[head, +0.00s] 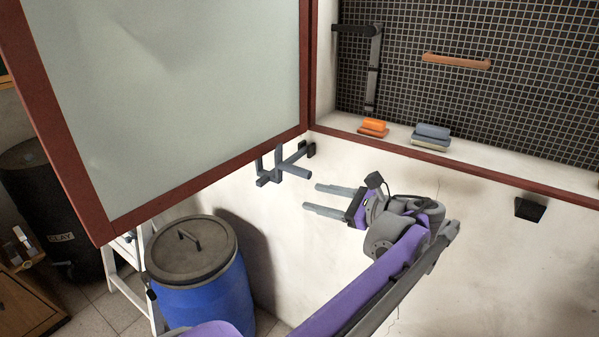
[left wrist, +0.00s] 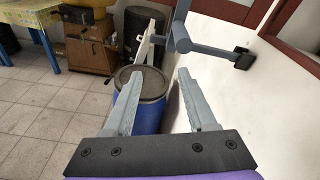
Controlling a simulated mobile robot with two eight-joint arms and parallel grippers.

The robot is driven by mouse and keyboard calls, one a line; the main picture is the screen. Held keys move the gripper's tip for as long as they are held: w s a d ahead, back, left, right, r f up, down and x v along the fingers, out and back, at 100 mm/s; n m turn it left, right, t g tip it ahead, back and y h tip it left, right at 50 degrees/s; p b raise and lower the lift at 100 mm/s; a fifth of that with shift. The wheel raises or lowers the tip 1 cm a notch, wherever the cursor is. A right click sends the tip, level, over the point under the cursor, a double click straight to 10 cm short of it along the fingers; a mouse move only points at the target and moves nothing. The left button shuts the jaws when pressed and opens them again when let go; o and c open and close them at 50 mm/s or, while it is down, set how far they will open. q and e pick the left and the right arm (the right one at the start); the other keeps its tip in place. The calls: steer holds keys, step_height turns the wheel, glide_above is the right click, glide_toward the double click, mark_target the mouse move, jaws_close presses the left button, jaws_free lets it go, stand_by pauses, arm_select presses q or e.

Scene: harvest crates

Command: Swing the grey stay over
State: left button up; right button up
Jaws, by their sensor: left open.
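The grey stay (head: 292,172) is a blue-grey bar fitting with a crossbar and upright prongs. It sits at the wall just under the lower corner of the red-framed panel (head: 215,181), which stands swung out to the left. In the left wrist view the stay (left wrist: 205,50) is at the upper right, its bar running to a dark mount on the wall. My left gripper (head: 312,197) is open and empty, fingers pointing left, a little right of and below the stay and apart from it. Its fingers also show in the left wrist view (left wrist: 158,76). My right gripper is out of view.
A blue barrel (head: 203,298) with a grey lid stands below left, beside a white stepladder (head: 128,284). An orange block (head: 373,126) and a grey block (head: 432,131) lie on the sill. A black box (head: 530,209) is on the wall at right.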

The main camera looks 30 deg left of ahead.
mark_target(280, 165)
arm_select(q)
steer(key=w+d+r+y, duration=0.2)
steer(key=r, duration=0.1)
steer(key=shift+d+m, duration=0.15)
steer(key=shift+m, duration=0.25)
steer(key=a, duration=0.7)
steer(key=w+a, duration=0.1)
steer(key=a, duration=0.2)
steer(key=shift+a+r, duration=0.1)
steer(key=shift+a, duration=0.25)
jaws_close()
stand_by(0.6)
